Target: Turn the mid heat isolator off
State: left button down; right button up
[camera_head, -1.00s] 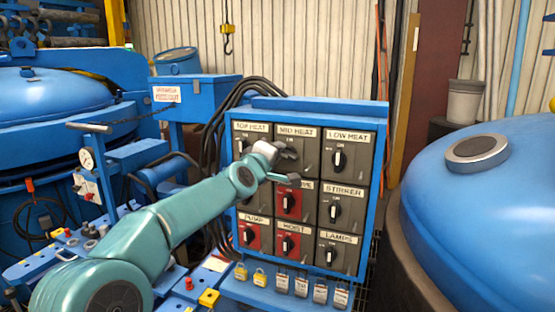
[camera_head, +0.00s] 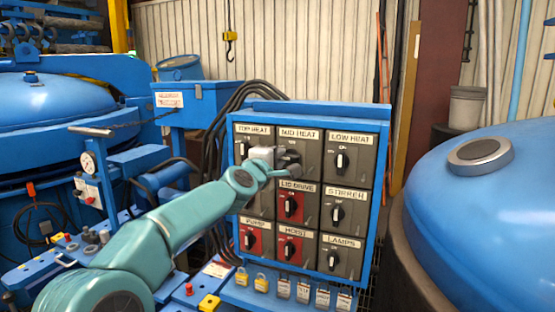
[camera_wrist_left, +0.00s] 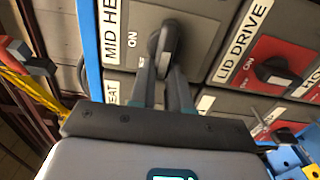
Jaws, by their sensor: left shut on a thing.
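The mid heat isolator (camera_head: 311,147) is a grey panel with a black rotary knob, in the top row middle of the blue switch cabinet. My left gripper (camera_head: 287,163) is in front of it and partly covers its knob. In the left wrist view the gripper (camera_wrist_left: 165,78) has its two fingers closed around the knob (camera_wrist_left: 168,45) of the mid heat isolator (camera_wrist_left: 205,25). My right gripper is not in view.
The top heat (camera_head: 241,146) and low heat (camera_head: 351,157) isolators flank it. The lid drive isolator (camera_head: 291,206) is directly below. Padlocks hang along the cabinet's lower ledge (camera_head: 237,292). A large blue lid (camera_head: 480,220) stands at the right.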

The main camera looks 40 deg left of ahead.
pick_arm(q)
jog(key=c, duration=1.1)
grip_release()
jog(key=shift+s, duration=0.1)
jog(key=b+v, duration=0.2)
jog(key=v, duration=1.4)
jog(key=shift+s+f, duration=0.1)
jog(key=shift+s, duration=0.05)
